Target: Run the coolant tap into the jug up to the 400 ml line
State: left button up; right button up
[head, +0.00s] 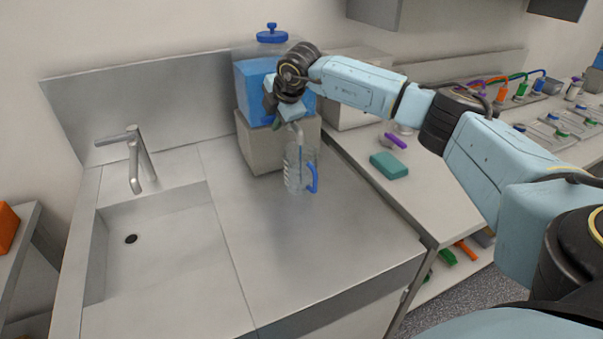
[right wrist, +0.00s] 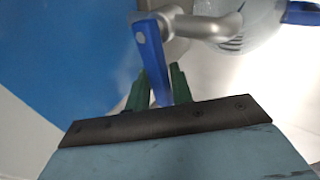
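The clear jug (head: 297,178) with a blue handle stands upright on the steel counter, below the tap spout (head: 297,129) of the coolant tank (head: 253,92). The tank holds blue liquid and has a blue lid. I cannot read the jug's marks or tell its liquid level or whether coolant runs. My right gripper (head: 280,122) is at the tap, in front of the tank. In the right wrist view, its green fingers lie close on both sides of the blue tap lever (right wrist: 151,58). The jug's edge (right wrist: 255,15) shows at the top right. My left gripper is out of view.
The tank stands on a grey block (head: 262,150). A sink (head: 150,260) with a faucet (head: 138,160) is to the left. A teal block (head: 389,165) and a purple item (head: 396,140) lie on the right bench. The counter in front of the jug is clear.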

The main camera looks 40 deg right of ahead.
jog(key=s+n+y, duration=0.1)
jog(key=n, duration=0.1)
jog(key=s+n+y, duration=0.1)
jog(key=n, duration=0.1)
jog(key=shift+d+p, duration=0.15)
jog(key=shift+p, duration=0.25)
jog(key=shift+s+d+n+g+y+p, duration=0.3)
jog(key=shift+n+y, duration=0.2)
jog(key=shift+n, duration=0.4)
jog(key=shift+s+d+n+g+y+p, duration=0.15)
jog(key=shift+s+n+g+y+p, duration=0.25)
jog(key=shift+n, duration=0.5)
jog(key=shift+s+d+n+g+y+p, duration=0.1)
jog(key=shift+s+d+n+g+y, duration=0.15)
jog(key=shift+n+y, duration=0.5)
dwell(4.7)
